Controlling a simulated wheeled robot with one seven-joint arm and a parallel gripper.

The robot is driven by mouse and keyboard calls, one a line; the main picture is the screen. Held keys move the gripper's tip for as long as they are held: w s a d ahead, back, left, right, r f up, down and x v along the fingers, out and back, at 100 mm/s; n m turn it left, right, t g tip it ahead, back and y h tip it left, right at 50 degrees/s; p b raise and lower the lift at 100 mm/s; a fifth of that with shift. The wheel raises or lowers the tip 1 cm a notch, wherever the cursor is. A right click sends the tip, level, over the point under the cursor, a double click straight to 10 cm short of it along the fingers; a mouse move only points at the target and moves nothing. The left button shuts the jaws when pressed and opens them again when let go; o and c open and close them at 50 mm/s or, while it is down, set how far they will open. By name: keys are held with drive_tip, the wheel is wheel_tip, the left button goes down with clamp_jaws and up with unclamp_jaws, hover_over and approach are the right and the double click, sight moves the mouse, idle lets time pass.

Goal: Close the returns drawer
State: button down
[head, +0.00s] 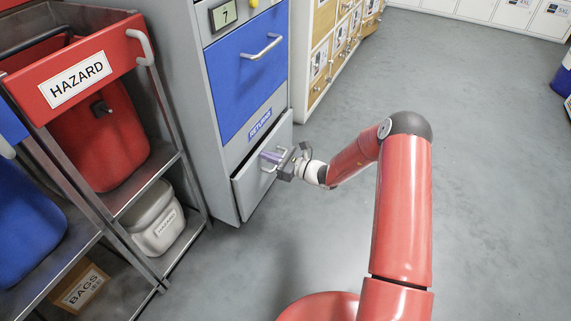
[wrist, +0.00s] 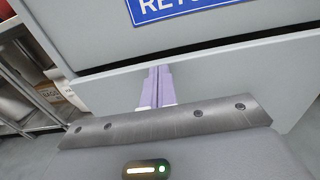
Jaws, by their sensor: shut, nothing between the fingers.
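The returns drawer (head: 250,188) is the plain grey front low in the grey cabinet, under a blue "RETURNS" label (head: 260,124). Its front stands slightly out from the cabinet, and the wrist view shows a dark gap above the drawer's top edge (wrist: 215,55). A bar handle (head: 282,152) is on the drawer front, partly hidden by my gripper. My gripper (head: 270,157) is at the drawer front beside the handle. Its lilac fingers (wrist: 156,85) are together and empty, pointing at the front. I cannot tell whether the fingertips touch it.
A blue drawer (head: 250,75) with a handle is above and looks shut. A metal rack on the left holds a red hazard bin (head: 100,130), a pale tub (head: 155,220) and a cardboard box (head: 80,288). Wooden lockers (head: 322,60) stand behind.

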drive_tip(key=x, duration=0.2)
drive_tip(key=shift+w+a, duration=0.15)
drive_tip(key=shift+a, duration=0.1)
drive_tip(key=shift+w+a, duration=0.1)
drive_tip(key=shift+a+r, duration=0.1)
drive_tip(key=shift+r, duration=0.05)
